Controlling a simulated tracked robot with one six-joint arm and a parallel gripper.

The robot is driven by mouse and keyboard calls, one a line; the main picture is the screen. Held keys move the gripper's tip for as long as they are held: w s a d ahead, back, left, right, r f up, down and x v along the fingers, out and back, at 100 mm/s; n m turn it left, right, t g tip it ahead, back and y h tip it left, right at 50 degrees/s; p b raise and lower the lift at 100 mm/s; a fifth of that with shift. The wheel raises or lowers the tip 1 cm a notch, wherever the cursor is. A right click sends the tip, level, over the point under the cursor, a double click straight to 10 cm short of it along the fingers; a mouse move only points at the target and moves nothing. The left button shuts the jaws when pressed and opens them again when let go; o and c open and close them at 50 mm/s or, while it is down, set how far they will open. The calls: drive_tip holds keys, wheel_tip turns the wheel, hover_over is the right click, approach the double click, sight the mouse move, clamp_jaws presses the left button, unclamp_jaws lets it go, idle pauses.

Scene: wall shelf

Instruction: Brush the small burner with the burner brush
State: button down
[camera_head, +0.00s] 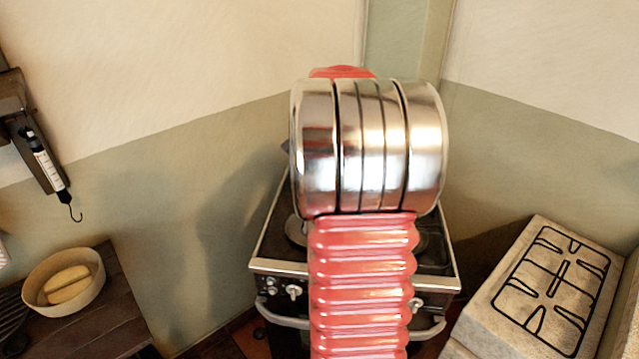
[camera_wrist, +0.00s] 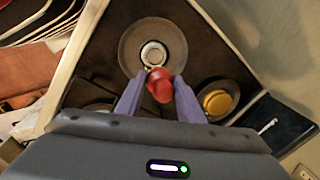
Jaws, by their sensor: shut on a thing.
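In the wrist view my gripper (camera_wrist: 160,77) has its two purple fingers shut on a red rounded piece (camera_wrist: 159,88), which looks like the handle end of the burner brush. The brush's bristles are hidden from view. Just beyond the fingertips is a round grey burner (camera_wrist: 130,48) with a pale metal centre. A smaller-looking burner (camera_wrist: 217,101) with a yellow centre lies to the right of the fingers. I cannot tell whether the brush touches a burner. In the head view my arm covers most of the stove (camera_head: 270,263) and hides the gripper and brush.
A stone block (camera_head: 507,310) with a black grate (camera_head: 561,264) stands at the right. A hook scale (camera_head: 47,165) hangs on the left wall. Walls close in behind the stove.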

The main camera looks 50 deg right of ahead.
drive_tip(key=shift+r, duration=1.45)
drive_tip(key=w+a+f+n+y, duration=0.1)
drive_tip(key=w+a+f+n, duration=0.3)
drive_tip(key=w+a+n, duration=0.4)
drive_tip(key=w+a+f+n+y, duration=0.1)
drive_tip(key=w+a+f+n, duration=0.4)
drive_tip(key=a, duration=0.6)
drive_tip(key=w+a+f+n, duration=0.2)
drive_tip(key=a+n, duration=0.3)
drive_tip(key=a, duration=0.5)
drive_tip(key=w+a+f+n+g, duration=0.1)
drive_tip(key=w+a+f+n, duration=0.2)
drive_tip(key=a+n, duration=0.3)
drive_tip(key=a, duration=0.4)
drive_tip(key=shift+a+f+g+y, duration=0.15)
drive_tip(key=shift+a+g+y, duration=0.15)
drive_tip(key=shift+a+y, duration=0.1)
drive_tip(key=shift+s+d, duration=0.1)
drive_tip(key=shift+s, duration=0.05)
